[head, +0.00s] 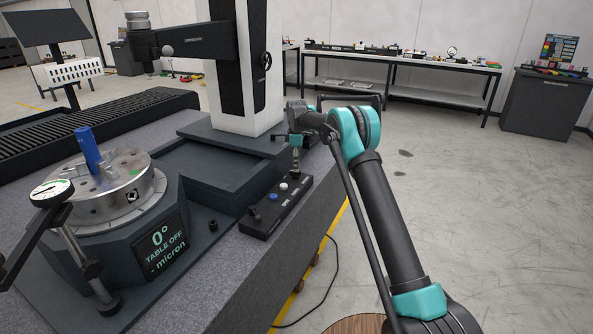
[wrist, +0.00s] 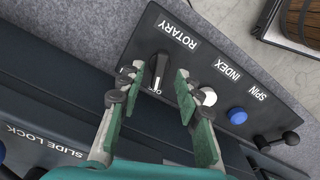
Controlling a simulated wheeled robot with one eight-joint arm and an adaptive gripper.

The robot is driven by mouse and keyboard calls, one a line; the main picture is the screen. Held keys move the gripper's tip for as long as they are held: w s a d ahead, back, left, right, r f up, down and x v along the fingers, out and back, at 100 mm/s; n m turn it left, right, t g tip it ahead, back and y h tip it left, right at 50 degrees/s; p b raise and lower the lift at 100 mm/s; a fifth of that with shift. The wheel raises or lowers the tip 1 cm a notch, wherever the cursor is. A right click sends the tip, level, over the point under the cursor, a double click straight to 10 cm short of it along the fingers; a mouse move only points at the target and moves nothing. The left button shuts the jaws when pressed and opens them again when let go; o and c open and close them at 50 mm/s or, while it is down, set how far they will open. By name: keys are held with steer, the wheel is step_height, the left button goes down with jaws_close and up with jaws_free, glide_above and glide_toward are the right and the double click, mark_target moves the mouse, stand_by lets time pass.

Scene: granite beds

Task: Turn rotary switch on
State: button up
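The rotary switch (wrist: 158,72) is a black knob with a pale pointer line, beside the word ROTARY on the dark control box (wrist: 196,62). Small lettering by the knob is partly hidden. In the wrist view my gripper (wrist: 157,78) is open, with one green-padded finger on each side of the knob and a visible gap to each. I cannot tell how far the fingertips are above the panel. In the head view my gripper (head: 296,165) points down over the far end of the control box (head: 268,226) and hides the knob. The display (head: 164,244) reads "0° TABLE OFF - micron".
A white button (wrist: 208,96), a blue button (wrist: 237,116) and a black lever (wrist: 285,138) stand along the same box, the white one close to the right finger. A round metal table (head: 110,195) with a blue cylinder (head: 88,150) stands at left. A white column (head: 238,65) rises behind.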

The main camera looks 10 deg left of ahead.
mark_target(295, 174)
steer(key=shift+f, duration=1.4)
jaws_close()
